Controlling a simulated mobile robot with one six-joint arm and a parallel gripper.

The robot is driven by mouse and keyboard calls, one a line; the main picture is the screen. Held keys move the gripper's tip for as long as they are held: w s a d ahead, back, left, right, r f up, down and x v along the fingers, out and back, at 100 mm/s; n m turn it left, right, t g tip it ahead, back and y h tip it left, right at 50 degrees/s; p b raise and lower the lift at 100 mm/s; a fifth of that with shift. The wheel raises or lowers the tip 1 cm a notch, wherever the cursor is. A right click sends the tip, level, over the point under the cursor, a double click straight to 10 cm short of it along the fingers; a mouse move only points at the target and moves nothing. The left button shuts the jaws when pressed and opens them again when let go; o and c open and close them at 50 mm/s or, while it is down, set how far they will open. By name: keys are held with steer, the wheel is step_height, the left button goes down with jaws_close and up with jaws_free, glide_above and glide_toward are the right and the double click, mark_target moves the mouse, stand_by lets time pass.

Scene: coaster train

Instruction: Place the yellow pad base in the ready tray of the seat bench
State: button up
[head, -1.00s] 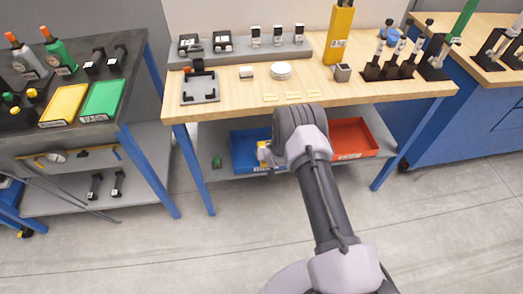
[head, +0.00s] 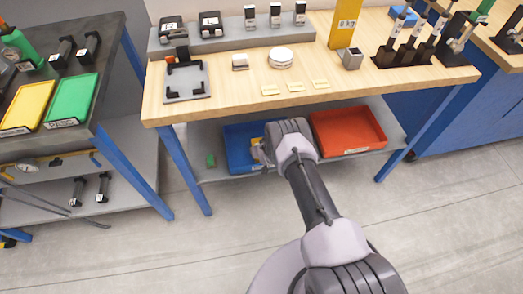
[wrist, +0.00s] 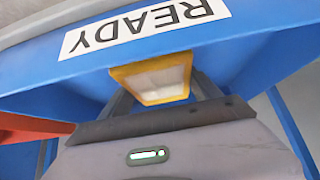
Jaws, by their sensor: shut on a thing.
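The yellow pad base (wrist: 152,80), a small yellow frame with a pale inset, is between the fingers of my gripper (wrist: 155,95) in the wrist view. My gripper is shut on it. The blue ready tray (head: 238,146) is on the lower shelf of the seat bench (head: 228,105). Its READY label (wrist: 145,28) shows upside down in the wrist view, close to the pad base. In the head view my gripper (head: 258,152) is at the tray, and my wrist hides part of both. I cannot tell whether the pad base touches the tray.
A red tray (head: 348,131) stands right of the blue one on the lower shelf (head: 205,137). A small green piece (head: 211,160) lies left of the blue tray. The bench top is close above my arm.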

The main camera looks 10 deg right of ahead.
steer(key=o, duration=1.9)
steer(key=shift+f, duration=0.1)
steer(key=shift+r, duration=0.2)
steer(key=p+v, duration=0.7)
steer(key=v, duration=0.5)
